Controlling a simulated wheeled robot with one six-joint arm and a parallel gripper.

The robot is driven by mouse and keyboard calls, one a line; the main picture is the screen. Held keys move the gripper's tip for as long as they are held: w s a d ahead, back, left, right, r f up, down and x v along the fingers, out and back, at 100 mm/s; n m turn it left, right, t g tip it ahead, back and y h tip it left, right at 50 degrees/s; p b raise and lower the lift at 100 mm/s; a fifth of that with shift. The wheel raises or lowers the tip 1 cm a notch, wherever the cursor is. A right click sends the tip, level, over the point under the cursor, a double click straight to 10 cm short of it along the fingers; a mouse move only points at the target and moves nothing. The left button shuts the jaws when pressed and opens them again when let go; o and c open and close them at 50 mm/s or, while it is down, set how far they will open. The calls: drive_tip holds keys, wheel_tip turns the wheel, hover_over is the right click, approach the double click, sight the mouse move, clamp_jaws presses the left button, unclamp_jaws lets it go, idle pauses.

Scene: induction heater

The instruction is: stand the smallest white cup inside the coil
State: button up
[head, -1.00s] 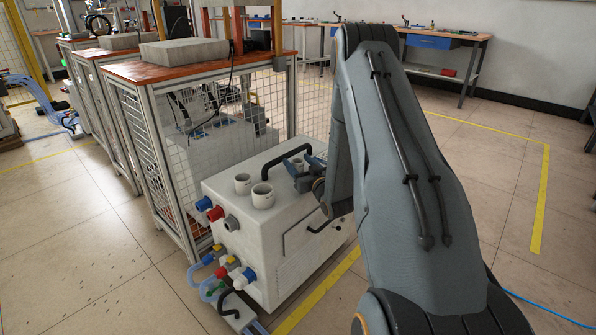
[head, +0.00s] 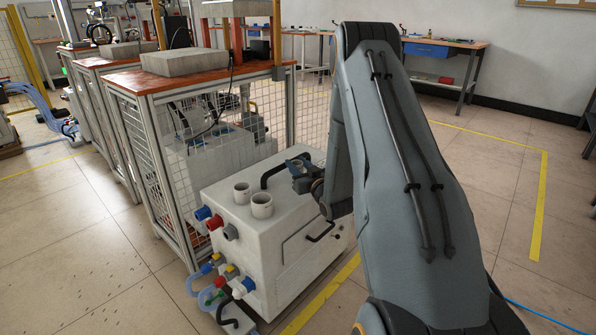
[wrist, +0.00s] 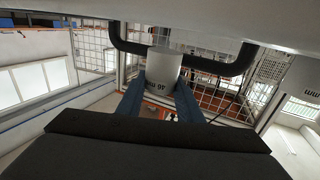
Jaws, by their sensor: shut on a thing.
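My gripper (head: 300,165) is over the top of the white heater box, near its far right edge. In the wrist view, my gripper (wrist: 160,98) is shut on a small white cup (wrist: 163,68) with dark print, which appears upside down there. The cup sits between the two blue-grey fingers, close to the white box top; whether it still touches the box I cannot tell. Two other white cups stand upright on the box: a left one (head: 242,193) and a right one, slightly nearer (head: 262,206). I cannot make out the coil in either view.
A black bar handle (head: 284,166) rises from the box (head: 240,222) beside my gripper; in the wrist view it runs behind the cup. A mesh-sided cabinet (head: 172,85) with a wooden top stands close behind. Hoses and plugs crowd the box's left side. Open floor lies at right.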

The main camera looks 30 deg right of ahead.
wheel_tip(320, 180, up, 13)
drive_tip(key=p, duration=0.5)
drive_tip(key=shift+r, duration=0.15)
idle(0.4)
